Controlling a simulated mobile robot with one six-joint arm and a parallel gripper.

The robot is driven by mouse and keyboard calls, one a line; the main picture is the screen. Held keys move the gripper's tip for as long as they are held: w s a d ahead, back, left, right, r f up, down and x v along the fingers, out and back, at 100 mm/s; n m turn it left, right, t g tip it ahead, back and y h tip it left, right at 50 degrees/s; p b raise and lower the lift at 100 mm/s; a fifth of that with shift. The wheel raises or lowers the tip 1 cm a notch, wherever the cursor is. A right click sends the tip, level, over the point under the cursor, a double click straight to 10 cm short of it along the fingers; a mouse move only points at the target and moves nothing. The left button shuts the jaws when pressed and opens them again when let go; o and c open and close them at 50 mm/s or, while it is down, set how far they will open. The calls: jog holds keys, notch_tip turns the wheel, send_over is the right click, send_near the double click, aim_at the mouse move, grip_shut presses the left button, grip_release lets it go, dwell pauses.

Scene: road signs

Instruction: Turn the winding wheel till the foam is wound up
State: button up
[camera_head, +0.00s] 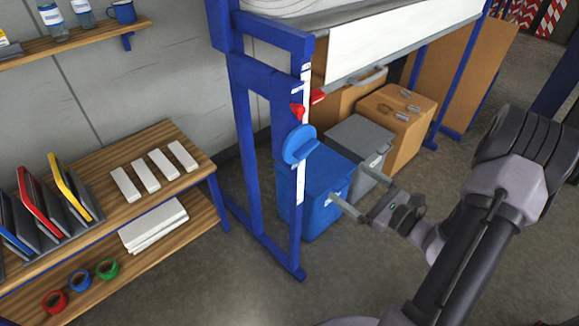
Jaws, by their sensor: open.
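A blue round wheel (299,145), which looks like the winding wheel, is mounted on the end post of a blue metal frame (244,110). White foam (290,6) shows as a partly cut-off roll at the top edge. A white flat sheet (400,45) spans the frame's side; I cannot tell if it is foam too. My gripper (360,186) is open and empty, to the right of and below the wheel, apart from it. Its two fingers point left toward the frame.
Red handles (297,111) sit just above the wheel. A blue bin (315,190), a grey bin (357,150) and brown boxes (397,120) stand under the frame. A wooden shelf unit (95,185) is at the left. Bare floor lies in front.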

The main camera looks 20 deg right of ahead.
aim_at(310, 151)
jog(key=x, duration=0.5)
jog(key=b+x, duration=0.1)
jog(key=x, duration=0.4)
jog(key=d+x, duration=0.1)
jog(key=x, duration=0.5)
jog(key=shift+w+b, duration=0.25)
jog(key=shift+b, duration=0.05)
jog(key=shift+a, duration=0.1)
jog(key=c, duration=1.3)
jog(key=shift+m, duration=0.3)
